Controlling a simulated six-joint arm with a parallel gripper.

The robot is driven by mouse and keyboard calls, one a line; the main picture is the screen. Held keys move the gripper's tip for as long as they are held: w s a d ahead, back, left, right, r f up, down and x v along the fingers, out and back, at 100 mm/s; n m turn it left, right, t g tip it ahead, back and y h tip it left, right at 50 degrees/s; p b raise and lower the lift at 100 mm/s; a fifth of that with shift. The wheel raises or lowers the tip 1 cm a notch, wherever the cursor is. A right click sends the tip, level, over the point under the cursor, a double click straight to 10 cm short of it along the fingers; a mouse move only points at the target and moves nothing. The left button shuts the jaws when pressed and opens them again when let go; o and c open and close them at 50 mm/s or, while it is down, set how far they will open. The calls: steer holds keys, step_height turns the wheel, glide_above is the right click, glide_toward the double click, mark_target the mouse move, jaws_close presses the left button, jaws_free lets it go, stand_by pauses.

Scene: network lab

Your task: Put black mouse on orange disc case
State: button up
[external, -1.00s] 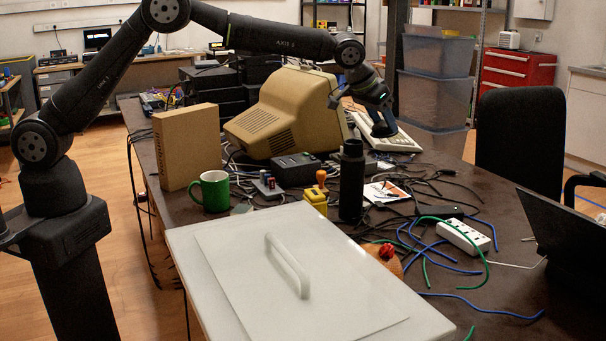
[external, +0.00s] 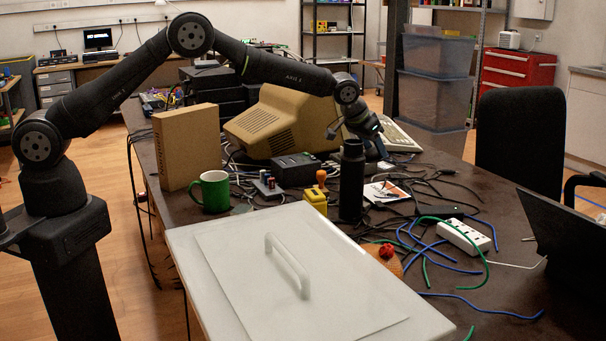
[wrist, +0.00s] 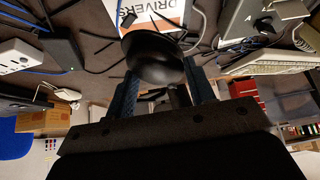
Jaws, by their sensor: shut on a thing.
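The black mouse (wrist: 156,60) is held between the blue fingers of my gripper (wrist: 160,82) in the wrist view. The orange-and-white disc case (wrist: 168,14), printed "DRIVERS", lies beyond the mouse in that view, partly covered by it. In the external view the disc case (external: 388,193) lies on the table right of a black bottle. My gripper (external: 376,157) is low behind and right of the bottle, at the far side of the case. The mouse is hard to make out there. Whether it touches the case, I cannot tell.
The upright black bottle (external: 351,182) stands close to my gripper. A beige monitor (external: 285,120) is behind to the left and a keyboard (external: 400,138) behind. Loose cables, a black adapter (external: 440,211) and a white power strip (external: 464,237) lie to the right.

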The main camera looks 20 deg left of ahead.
step_height(320, 180, down, 10)
steer(key=shift+f, duration=0.15)
stand_by(0.3)
steer(key=shift+f, duration=0.15)
steer(key=o, duration=1)
steer(key=shift+r, duration=0.2)
steer(key=v, duration=0.3)
step_height(320, 180, up, 7)
steer(key=shift+f, duration=0.1)
